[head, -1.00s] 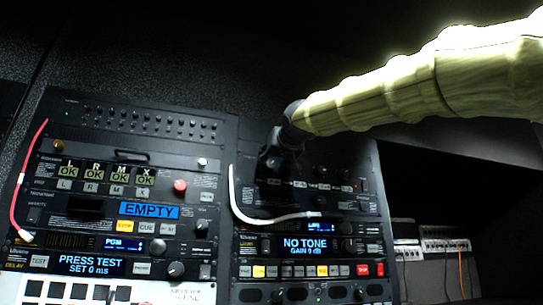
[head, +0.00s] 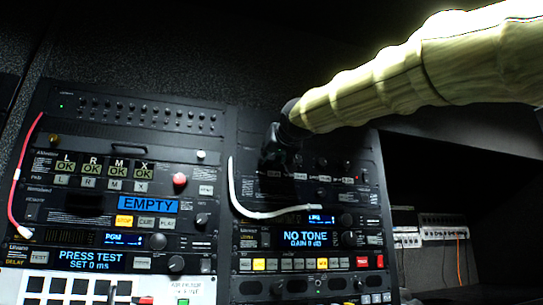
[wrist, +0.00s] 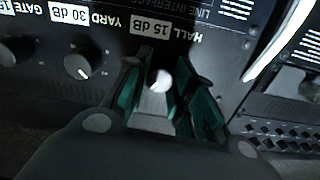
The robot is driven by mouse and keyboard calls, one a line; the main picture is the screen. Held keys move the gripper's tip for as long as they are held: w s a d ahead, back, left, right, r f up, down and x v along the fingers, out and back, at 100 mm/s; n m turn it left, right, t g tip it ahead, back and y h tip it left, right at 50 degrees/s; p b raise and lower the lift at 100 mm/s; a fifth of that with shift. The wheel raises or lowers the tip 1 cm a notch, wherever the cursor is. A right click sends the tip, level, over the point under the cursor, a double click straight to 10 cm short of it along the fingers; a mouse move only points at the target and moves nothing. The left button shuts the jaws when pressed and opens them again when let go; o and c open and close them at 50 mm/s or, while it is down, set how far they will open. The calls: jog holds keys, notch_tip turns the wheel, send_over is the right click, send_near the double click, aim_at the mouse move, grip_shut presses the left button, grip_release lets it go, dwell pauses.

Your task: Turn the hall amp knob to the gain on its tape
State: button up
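The hall tape (wrist: 166,27) reads "HALL 15 dB" and shows upside down in the wrist view. Just below it is a small bright white spot (wrist: 159,81), apparently on the hall knob; the rest of that knob is dark and partly hidden by my gripper. My gripper (wrist: 160,84) has its two teal-padded fingers apart, one on each side of this spot. I cannot tell whether they touch the knob. In the head view my gripper (head: 272,155) is at the upper left of the right rack and hides the hall knob there. The knob's setting is not readable.
The yard knob (wrist: 79,66) with its "YARD 30 dB" tape (wrist: 83,20) is beside my left finger, and a gate knob (wrist: 14,50) is beyond. A white cable (head: 240,205) hangs close below my gripper. The display (head: 305,238) reads "NO TONE GAIN 0 dB".

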jog(key=shift+c, duration=1.4)
jog(key=n, duration=0.3)
jog(key=shift+n, duration=2.6)
jog(key=o, duration=1)
jog(key=shift+o, duration=0.2)
